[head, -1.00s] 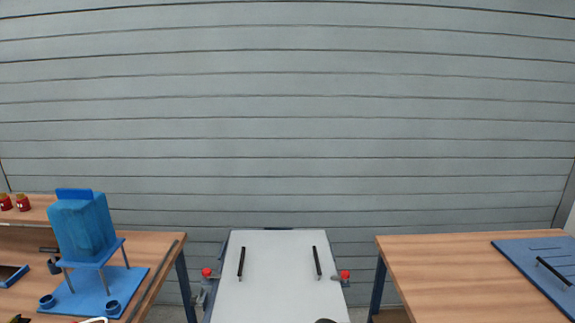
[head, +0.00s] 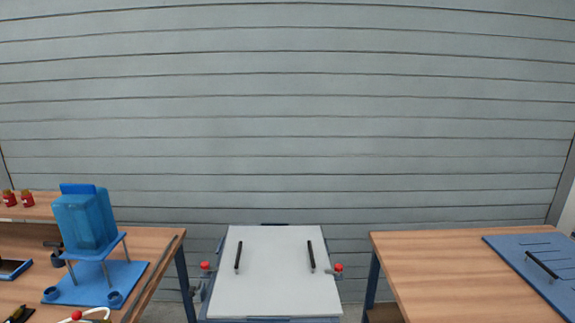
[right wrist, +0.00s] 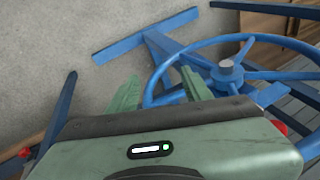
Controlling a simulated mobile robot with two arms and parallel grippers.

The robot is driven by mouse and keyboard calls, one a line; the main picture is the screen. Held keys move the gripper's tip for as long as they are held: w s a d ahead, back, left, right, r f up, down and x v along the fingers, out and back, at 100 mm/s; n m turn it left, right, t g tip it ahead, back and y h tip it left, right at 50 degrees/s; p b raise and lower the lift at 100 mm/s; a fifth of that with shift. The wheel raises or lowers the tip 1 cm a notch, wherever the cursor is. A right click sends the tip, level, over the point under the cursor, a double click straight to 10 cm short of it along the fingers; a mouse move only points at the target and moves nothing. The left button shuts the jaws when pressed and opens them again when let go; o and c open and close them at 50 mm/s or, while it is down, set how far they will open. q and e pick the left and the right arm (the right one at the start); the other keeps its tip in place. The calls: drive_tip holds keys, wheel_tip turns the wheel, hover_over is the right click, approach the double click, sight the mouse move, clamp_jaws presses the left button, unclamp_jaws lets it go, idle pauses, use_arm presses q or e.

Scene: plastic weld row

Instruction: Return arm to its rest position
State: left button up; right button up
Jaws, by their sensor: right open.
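My right gripper (right wrist: 160,92) shows in the right wrist view with its two green fingers apart and nothing between them. A blue handwheel (right wrist: 232,75) and blue frame bars lie beyond the fingers; I cannot tell how far away they are. My left gripper is not in view. Neither gripper shows in the head view.
A white panel (head: 275,285) with two black handles stands in the middle between red-knobbed clamps. A wooden bench (head: 450,270) with a blue plate (head: 525,262) is at right. The left bench (head: 150,245) carries a blue block (head: 85,222) on a stand.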

drive_tip(key=s+d+f+n+h, duration=0.1)
drive_tip(key=s+d+f, duration=0.4)
drive_tip(key=s+f, duration=0.35)
drive_tip(key=s+d+f+n+h, duration=0.1)
drive_tip(key=s+d+f, duration=0.55)
drive_tip(key=f, duration=0.25)
drive_tip(key=s+d+f+n, duration=0.1)
drive_tip(key=s+d+f, duration=0.1)
drive_tip(key=s, duration=0.7)
drive_tip(key=s+d+f+n+g+h, duration=0.1)
drive_tip(key=s+f, duration=0.2)
drive_tip(key=s, duration=0.5)
drive_tip(key=s+d+f, duration=0.2)
drive_tip(key=s+f, duration=0.1)
drive_tip(key=s, duration=0.6)
drive_tip(key=shift+s+d+f+n+g, duration=0.2)
drive_tip(key=shift+s+d+n+g, duration=0.1)
drive_tip(key=shift+d+n, duration=0.1)
